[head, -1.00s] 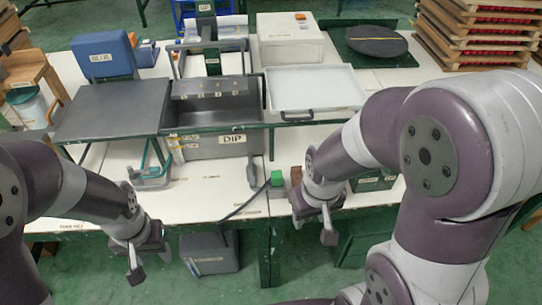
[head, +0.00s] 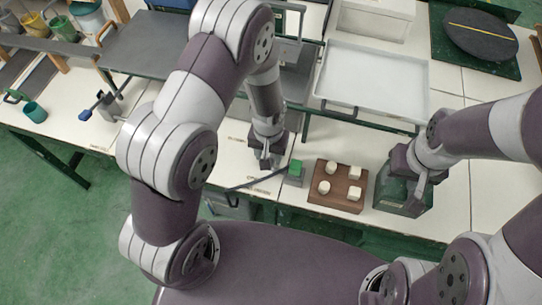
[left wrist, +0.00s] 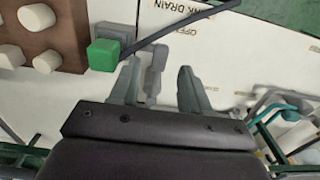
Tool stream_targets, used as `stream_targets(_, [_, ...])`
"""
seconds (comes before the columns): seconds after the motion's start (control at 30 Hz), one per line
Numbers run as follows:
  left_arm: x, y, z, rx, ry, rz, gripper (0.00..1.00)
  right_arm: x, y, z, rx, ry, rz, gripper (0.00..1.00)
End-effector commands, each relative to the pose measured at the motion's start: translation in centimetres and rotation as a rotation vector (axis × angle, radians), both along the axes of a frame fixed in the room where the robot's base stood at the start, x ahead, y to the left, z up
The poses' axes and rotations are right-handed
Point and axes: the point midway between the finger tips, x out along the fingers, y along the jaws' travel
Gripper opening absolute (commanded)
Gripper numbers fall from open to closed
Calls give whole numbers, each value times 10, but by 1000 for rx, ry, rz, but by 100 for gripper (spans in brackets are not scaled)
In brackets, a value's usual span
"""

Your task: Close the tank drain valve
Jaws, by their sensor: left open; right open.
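My left gripper (head: 266,158) is over the front of the table, below the grey tank (head: 296,82), which my left arm partly hides. In the left wrist view the gripper (left wrist: 160,82) is open, with a grey lever-like part (left wrist: 156,68), apparently the drain valve handle, between its fingers. I cannot tell whether they touch it. Beside it, lettering on the white table (left wrist: 215,55) reads "OPEN" and partly "DRAIN". In the head view the handle is hidden behind the gripper. My right gripper (head: 414,192) is open over a dark green box (head: 392,198).
A green-topped block (head: 295,167) stands right of my left gripper, with a dark rod (head: 255,183) beside it. A brown block with white knobs (head: 337,186) is further right. A white tray (head: 372,85) is behind.

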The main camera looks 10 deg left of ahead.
Motion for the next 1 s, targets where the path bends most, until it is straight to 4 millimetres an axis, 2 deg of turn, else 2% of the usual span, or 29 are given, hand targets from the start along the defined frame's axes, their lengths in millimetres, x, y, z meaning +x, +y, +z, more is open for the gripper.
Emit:
stream_targets(0.1, [-1, 0, -21, 1, 4, 0, 47, 0, 0, 3, 0, 0, 0, 47])
stream_targets(0.2, [-1, 0, -31, 0, 2, 0, 47, 0, 0, 4, 0, 0, 0, 47])
stream_targets(0.53, [0, 0, -36, 0, -1, -1, 47, 0, 0, 4, 0, 0, 0, 47])
stream_targets(0.57, [0, 0, -36, 0, -1, -1, 40, 0, 0, 4, 0, 0, 0, 47])
stream_targets(0.6, [0, 0, -36, 0, -1, -1, 27, 0, 0, 4, 0, 0, 0, 47])
stream_targets(0.7, [0, 0, -36, 0, -1, -1, 0, 0, 0, 4, 0, 0, 0, 47])
stream_targets(1.0, [2, 2, -36, 0, 1, -10, 0, 0, 0, 3, 0, 0, 0, 47])
